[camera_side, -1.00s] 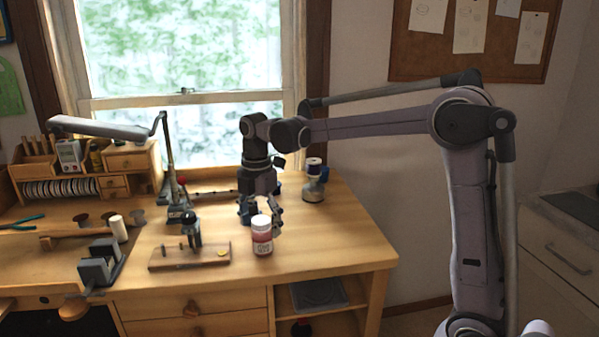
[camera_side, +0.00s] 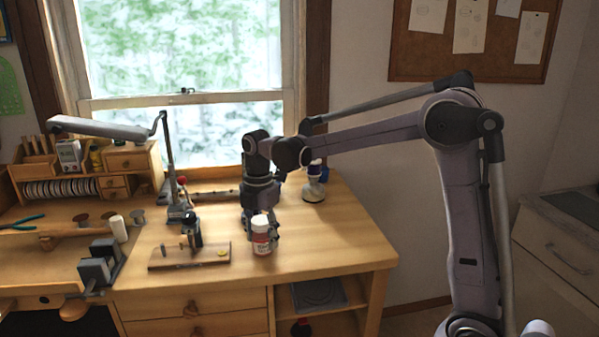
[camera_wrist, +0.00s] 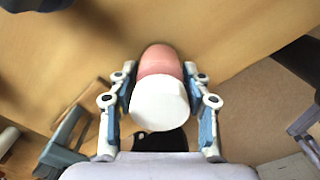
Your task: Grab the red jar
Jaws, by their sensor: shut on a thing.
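The red jar (camera_side: 262,241) stands upright near the front edge of the bench, with a white lid and a red and white label. In the wrist view the white lid (camera_wrist: 160,103) faces the camera, with the pinkish-red body (camera_wrist: 160,62) beyond it. My gripper (camera_wrist: 160,90) has one finger on each side of the jar and is shut on it. In the side view my gripper (camera_side: 262,228) is down at the jar, and its fingers are partly hidden behind the jar.
A wooden board with a dark tool (camera_side: 190,255) lies left of the jar. A small vise (camera_side: 100,263) is farther left. A white-based object with a blue part (camera_side: 314,185) stands behind right. The bench top (camera_side: 345,235) right of the jar is clear.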

